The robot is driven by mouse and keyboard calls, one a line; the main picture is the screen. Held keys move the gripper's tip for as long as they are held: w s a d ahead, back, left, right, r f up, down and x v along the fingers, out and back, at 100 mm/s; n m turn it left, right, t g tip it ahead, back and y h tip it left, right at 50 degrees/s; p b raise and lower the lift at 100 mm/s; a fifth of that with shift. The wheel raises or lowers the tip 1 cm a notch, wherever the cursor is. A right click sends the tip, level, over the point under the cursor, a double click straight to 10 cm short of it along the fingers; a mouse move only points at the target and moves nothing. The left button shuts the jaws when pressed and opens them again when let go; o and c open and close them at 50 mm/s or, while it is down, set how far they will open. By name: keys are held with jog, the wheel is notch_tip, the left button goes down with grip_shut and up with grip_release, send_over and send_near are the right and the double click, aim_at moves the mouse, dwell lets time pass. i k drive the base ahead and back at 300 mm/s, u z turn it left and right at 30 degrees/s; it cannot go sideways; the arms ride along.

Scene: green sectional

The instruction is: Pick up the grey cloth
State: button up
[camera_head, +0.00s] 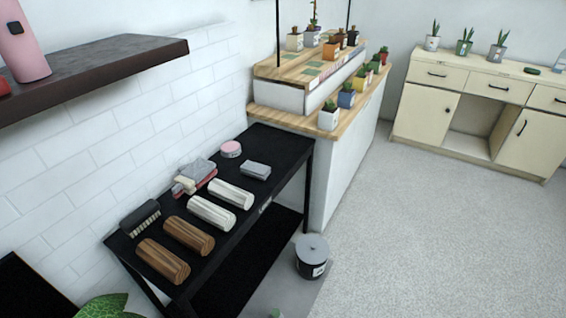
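A small folded grey cloth (256,170) lies flat on the far right part of a black table (285,145). A pile of folded cloths (194,178) lies to its left, against the wall side, with grey on top and red and cream below. I cannot tell whether the pile's grey piece is a separate cloth. My gripper is not in view.
White rolls (212,212), brown wood-patterned rolls (163,262), a dark brush (141,218) and a pink-topped tin (231,149) share the table. A dark shelf (120,62) overhangs at left. A lidded grey bucket (312,257) stands beside the table; floor at right is clear.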

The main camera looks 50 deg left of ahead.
aim_at(254, 170)
jog(key=u, duration=0.05)
jog(key=i, duration=2.85)
jog(key=u, duration=3.25)
jog(key=i, duration=1)
jog(key=z, duration=0.05)
